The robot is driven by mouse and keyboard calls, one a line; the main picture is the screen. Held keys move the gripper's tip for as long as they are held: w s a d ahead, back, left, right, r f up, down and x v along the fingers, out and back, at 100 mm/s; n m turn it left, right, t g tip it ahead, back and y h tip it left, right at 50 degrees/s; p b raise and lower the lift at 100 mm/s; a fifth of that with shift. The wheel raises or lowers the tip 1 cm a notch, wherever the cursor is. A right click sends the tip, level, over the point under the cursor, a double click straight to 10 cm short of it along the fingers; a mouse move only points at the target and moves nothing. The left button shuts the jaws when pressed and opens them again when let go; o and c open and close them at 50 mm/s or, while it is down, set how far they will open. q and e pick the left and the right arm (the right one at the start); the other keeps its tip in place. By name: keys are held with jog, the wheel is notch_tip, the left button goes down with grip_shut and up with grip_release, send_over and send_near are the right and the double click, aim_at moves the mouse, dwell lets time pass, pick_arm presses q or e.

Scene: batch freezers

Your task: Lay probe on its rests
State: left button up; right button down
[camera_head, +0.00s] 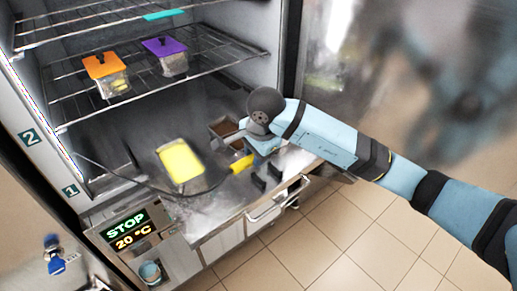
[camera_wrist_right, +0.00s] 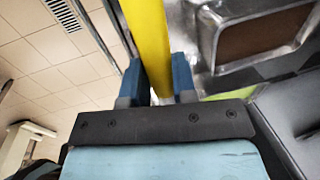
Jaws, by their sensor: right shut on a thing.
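The probe's yellow handle (camera_head: 241,163) shows just below my right gripper (camera_head: 247,153). In the right wrist view the yellow handle (camera_wrist_right: 148,40) passes between the two blue fingers of the right gripper (camera_wrist_right: 158,82), which are shut on it. A dark cable (camera_head: 128,177) runs from the freezer's left wall across the front toward the handle. The black rests (camera_head: 258,182) stand on the steel front ledge, right of and below the handle, with a second one (camera_head: 274,171) beside it. The handle appears apart from them. The probe's tip is hidden. My left gripper is not in view.
A yellow-lidded container (camera_head: 181,160) and a steel pan with brown contents (camera_head: 222,127) stand inside at the bottom. Orange-lidded (camera_head: 102,66) and purple-lidded (camera_head: 165,46) tubs sit on the wire shelf above. A drawer handle (camera_head: 279,201) juts out below the ledge.

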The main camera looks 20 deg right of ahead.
jog(key=shift+s+b+x, duration=0.2)
jog(key=shift+b+x, duration=0.25)
jog(key=shift+x, duration=0.6)
jog(key=shift+s+b+x, duration=0.2)
jog(key=shift+b+x, duration=0.2)
jog(key=shift+x, duration=0.6)
jog(key=b+x, duration=0.3)
jog(key=shift+s+d+f, duration=0.25)
jog(key=shift+b, duration=0.35)
jog(key=shift+f, duration=0.25)
